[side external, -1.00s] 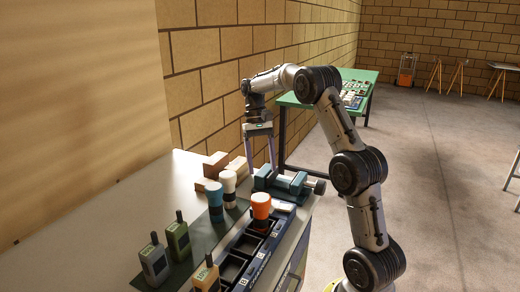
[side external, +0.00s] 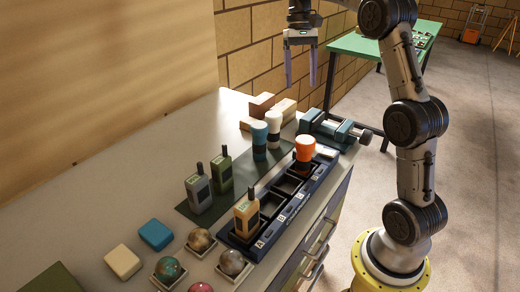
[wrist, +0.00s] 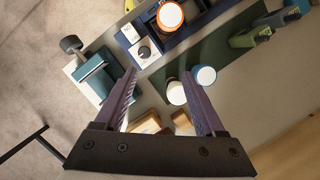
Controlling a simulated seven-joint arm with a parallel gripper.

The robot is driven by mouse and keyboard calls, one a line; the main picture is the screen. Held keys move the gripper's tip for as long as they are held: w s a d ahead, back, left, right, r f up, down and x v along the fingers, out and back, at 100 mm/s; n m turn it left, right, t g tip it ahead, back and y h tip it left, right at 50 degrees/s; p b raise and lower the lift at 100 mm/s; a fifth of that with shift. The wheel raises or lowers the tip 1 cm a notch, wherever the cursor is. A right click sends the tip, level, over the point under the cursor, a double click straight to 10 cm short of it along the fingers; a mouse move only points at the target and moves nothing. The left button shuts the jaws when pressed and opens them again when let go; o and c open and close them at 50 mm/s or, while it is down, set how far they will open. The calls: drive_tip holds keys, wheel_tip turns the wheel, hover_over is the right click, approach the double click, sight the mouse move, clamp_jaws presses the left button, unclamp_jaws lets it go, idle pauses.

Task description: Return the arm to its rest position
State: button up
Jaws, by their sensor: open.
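My gripper (side external: 300,84) is open and empty, its two fingers pointing down above the far part of the bench, clear of everything. In the wrist view, my gripper (wrist: 158,74) has nothing between its spread fingers. Below it are a teal vise (wrist: 98,82), a white cylinder (wrist: 176,93) and a white-topped blue cylinder (wrist: 204,76). A dark tray (side external: 284,208) on the bench holds an orange-topped item (side external: 305,150) in a far compartment and a tan radio-like unit (side external: 246,215) in a near one. The compartments between them look empty.
Two radio-like units, grey (side external: 198,190) and green (side external: 222,170), stand on a dark green mat (side external: 237,190). Wooden blocks (side external: 262,104) lie near the brick wall. Blue (side external: 156,235) and cream (side external: 122,262) blocks and several balls sit at the near end. A green table (side external: 362,46) stands behind.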

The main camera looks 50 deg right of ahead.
drive_tip(key=s+a+r+n+t+h, duration=0.1)
drive_tip(key=s+a+r+n+t, duration=0.15)
drive_tip(key=s+a, duration=0.45)
drive_tip(key=s+a+r+n+t+h, duration=0.15)
drive_tip(key=s+a+r, duration=0.3)
drive_tip(key=a, duration=0.45)
drive_tip(key=s+a+f+n+t, duration=0.3)
drive_tip(key=s+f, duration=0.5)
drive_tip(key=f, duration=0.4)
drive_tip(key=shift+s+a+n+t, duration=0.35)
drive_tip(key=shift+n+t, duration=0.15)
